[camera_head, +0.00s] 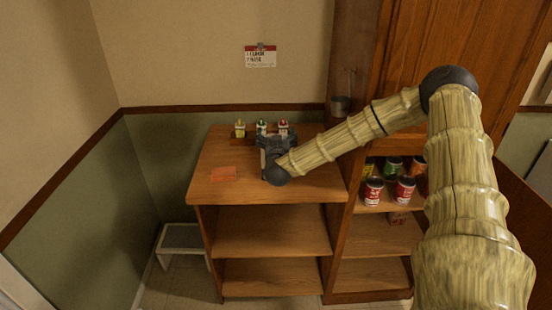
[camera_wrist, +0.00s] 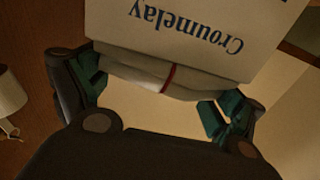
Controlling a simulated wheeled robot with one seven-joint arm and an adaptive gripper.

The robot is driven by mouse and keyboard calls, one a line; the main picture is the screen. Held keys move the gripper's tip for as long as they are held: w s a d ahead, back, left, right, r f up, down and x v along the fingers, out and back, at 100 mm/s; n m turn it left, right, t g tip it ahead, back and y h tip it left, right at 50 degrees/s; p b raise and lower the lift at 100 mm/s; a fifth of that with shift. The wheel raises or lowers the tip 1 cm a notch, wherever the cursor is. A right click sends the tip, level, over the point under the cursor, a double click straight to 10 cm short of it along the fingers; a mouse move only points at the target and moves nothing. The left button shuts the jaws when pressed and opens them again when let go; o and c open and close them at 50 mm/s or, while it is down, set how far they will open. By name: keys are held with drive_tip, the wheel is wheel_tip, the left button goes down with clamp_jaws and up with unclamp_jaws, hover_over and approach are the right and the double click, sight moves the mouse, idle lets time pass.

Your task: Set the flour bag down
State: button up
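The flour bag, a pale packet with dark lettering reading "Croumelay" upside down, fills the top middle of the wrist view (camera_wrist: 190,25). Its folded end with a red stripe lies between the teal fingers of my gripper (camera_wrist: 160,92). The fingers press on both sides of the bag. The bag is mostly hidden there behind the gripper and wrist. Whether its base touches the counter cannot be told.
Several small bottles with coloured caps stand at the counter's back, including a yellow-capped one (camera_head: 240,129). A flat orange item (camera_head: 224,174) lies front left. A tall wooden cabinet (camera_head: 350,150) with red cans (camera_head: 373,190) stands right. The left counter top is mostly clear.

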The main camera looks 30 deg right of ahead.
drive_tip(key=c, duration=1.3)
drive_tip(key=shift+w+r, duration=0.1)
drive_tip(key=shift+c, duration=0.5)
drive_tip(key=shift+r, duration=0.15)
